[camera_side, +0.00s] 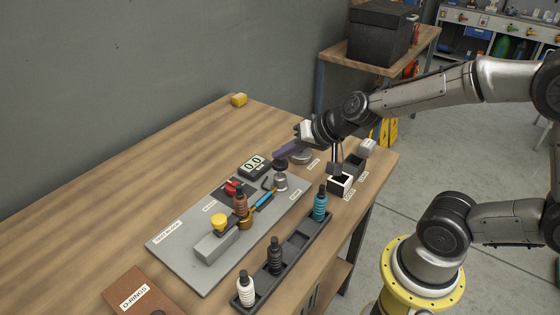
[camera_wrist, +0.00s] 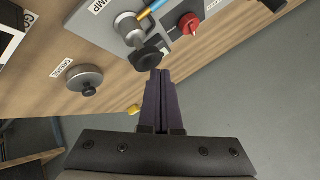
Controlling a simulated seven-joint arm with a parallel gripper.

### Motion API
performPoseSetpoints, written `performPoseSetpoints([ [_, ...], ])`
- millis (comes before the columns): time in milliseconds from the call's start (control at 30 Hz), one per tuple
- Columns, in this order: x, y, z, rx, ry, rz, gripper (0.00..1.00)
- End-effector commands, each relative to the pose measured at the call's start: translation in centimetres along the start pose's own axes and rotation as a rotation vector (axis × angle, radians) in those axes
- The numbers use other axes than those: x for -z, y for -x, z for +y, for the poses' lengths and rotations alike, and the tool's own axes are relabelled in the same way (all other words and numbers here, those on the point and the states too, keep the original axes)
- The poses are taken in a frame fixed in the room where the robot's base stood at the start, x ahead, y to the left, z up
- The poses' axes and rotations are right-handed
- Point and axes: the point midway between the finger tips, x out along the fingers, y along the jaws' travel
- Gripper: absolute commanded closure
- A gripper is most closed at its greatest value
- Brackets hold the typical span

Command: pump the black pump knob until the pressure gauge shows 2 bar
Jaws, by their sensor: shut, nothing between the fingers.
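The black pump knob (camera_side: 281,164) sits on top of the upright metal pump (camera_side: 280,181) at the far end of the grey test plate. In the wrist view the knob (camera_wrist: 149,56) is just beyond my fingertips. The pressure gauge (camera_side: 254,166) beside the pump reads 0.0. My gripper (camera_side: 282,150) is shut and empty, its purple fingers close above the knob. In the wrist view my gripper (camera_wrist: 160,72) shows both fingers together, tips at the knob's edge. I cannot tell whether they touch it.
A red knob (camera_side: 233,187), a blue and orange hose piece (camera_side: 262,200) and a yellow-capped part (camera_side: 219,221) are on the plate. A black tray (camera_side: 290,247) with several bottles lies in front. A round grey lid (camera_wrist: 86,79) is near the pump.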

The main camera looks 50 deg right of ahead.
Motion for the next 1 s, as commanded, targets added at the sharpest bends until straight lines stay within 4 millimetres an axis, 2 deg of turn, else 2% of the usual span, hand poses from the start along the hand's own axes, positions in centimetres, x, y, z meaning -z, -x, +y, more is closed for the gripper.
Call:
performPoseSetpoints([
  [1000,-0.47,-0.65,0.47,0.000,0.000,0.000,1.00],
])
